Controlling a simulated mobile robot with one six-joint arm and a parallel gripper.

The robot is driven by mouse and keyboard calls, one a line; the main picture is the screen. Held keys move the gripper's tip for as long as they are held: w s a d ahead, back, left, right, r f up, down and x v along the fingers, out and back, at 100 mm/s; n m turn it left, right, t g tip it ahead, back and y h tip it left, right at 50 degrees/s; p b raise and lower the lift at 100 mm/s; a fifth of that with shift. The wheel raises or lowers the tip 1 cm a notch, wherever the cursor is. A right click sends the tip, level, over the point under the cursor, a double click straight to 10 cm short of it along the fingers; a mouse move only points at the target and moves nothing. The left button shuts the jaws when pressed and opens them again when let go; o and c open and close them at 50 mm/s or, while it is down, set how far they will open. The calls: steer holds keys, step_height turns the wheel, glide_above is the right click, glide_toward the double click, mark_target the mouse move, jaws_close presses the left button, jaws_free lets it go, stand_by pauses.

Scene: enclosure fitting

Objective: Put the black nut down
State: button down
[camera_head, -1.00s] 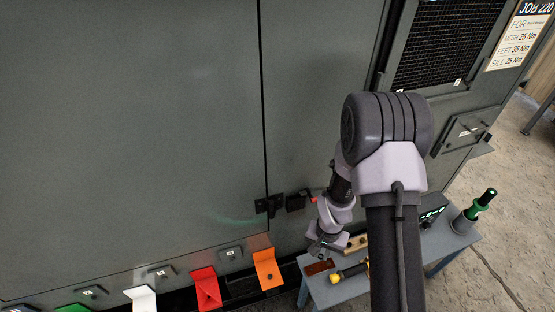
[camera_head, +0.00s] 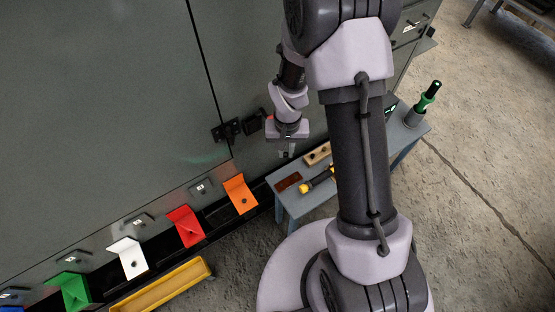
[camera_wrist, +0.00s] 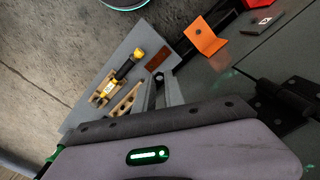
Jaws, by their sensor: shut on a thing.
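My gripper (camera_head: 286,153) points down beside the grey cabinet, above the left end of the small grey-blue bench (camera_head: 296,205). In the wrist view its two narrow fingers (camera_wrist: 161,80) are close together. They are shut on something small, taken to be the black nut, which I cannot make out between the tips.
A wooden block with holes (camera_head: 317,154) and a yellow and black tool (camera_head: 316,183) lie on the bench. A green-topped tool (camera_head: 429,95) stands at its far end. Orange (camera_head: 241,195), red and white brackets line the cabinet foot. A yellow trough (camera_head: 165,288) is on the floor.

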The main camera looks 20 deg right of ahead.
steer(key=s+f+m, duration=0.3)
steer(key=s+f, duration=0.3)
steer(key=f, duration=0.5)
steer(key=s+f+m, duration=0.4)
steer(key=s+f, duration=0.3)
steer(key=f, duration=0.5)
steer(key=shift+f+m+p, duration=0.2)
steer(key=shift+m+p, duration=0.1)
steer(key=shift+p, duration=0.05)
steer(key=b, duration=0.5)
glide_above(283, 184)
steer(key=shift+a+f, duration=0.1)
steer(key=shift+f, duration=0.75)
step_height(283, 184, down, 3)
steer(key=shift+f+b, duration=0.15)
steer(key=shift+b, duration=0.8)
steer(key=shift+r, duration=0.2)
steer(key=shift+f+b, duration=0.45)
steer(key=shift+f, duration=0.1)
